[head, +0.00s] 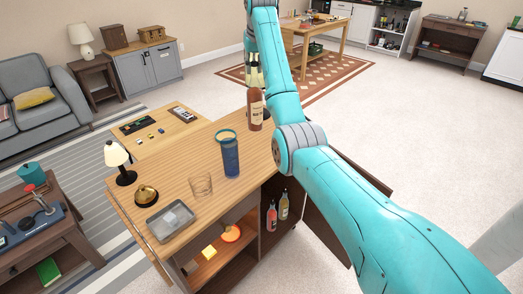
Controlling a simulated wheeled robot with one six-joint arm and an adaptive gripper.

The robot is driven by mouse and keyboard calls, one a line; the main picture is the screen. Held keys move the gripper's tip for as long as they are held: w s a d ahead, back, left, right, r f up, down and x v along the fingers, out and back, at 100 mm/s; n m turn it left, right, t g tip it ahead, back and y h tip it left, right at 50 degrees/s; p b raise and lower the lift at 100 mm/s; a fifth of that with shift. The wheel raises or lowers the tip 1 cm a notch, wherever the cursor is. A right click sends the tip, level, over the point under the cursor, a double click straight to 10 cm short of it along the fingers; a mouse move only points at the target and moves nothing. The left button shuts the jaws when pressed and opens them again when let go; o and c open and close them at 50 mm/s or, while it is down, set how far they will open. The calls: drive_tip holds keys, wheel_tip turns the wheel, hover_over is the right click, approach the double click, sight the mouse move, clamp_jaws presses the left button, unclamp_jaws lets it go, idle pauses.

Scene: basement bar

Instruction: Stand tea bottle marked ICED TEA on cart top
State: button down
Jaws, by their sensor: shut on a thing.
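A brown bottle with a pale label (255,112) is upright at the far right end of the wooden cart top (180,184). The label's print is too small to read, so I cannot tell if it says ICED TEA. My gripper (255,86) points down from above and is shut on the bottle's neck. I cannot tell if the bottle's base touches the cart top or hangs just above it.
Two bottles, red (271,217) and yellow (283,206), stand on a lower shelf.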

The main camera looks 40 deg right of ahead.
sight(255, 92)
drive_tip(key=shift+s+d+f, duration=0.2)
drive_tip(key=shift+s+d, duration=0.1)
drive_tip(key=shift+d, duration=0.2)
drive_tip(key=shift+s+d+f, duration=0.2)
drive_tip(key=shift+s+d, duration=0.05)
drive_tip(key=shift+d, duration=0.2)
drive_tip(key=shift+s+d+f+m, duration=0.1)
drive_tip(key=shift+d+f+m, duration=0.1)
drive_tip(key=shift+f+m, duration=0.1)
wheel_tip(255, 92, down, 10)
drive_tip(key=shift+r, duration=0.2)
drive_tip(key=shift+f, duration=0.1)
drive_tip(key=c, duration=0.9)
unclamp_jaws()
drive_tip(key=shift+f, duration=0.1)
drive_tip(key=shift+c, duration=0.2)
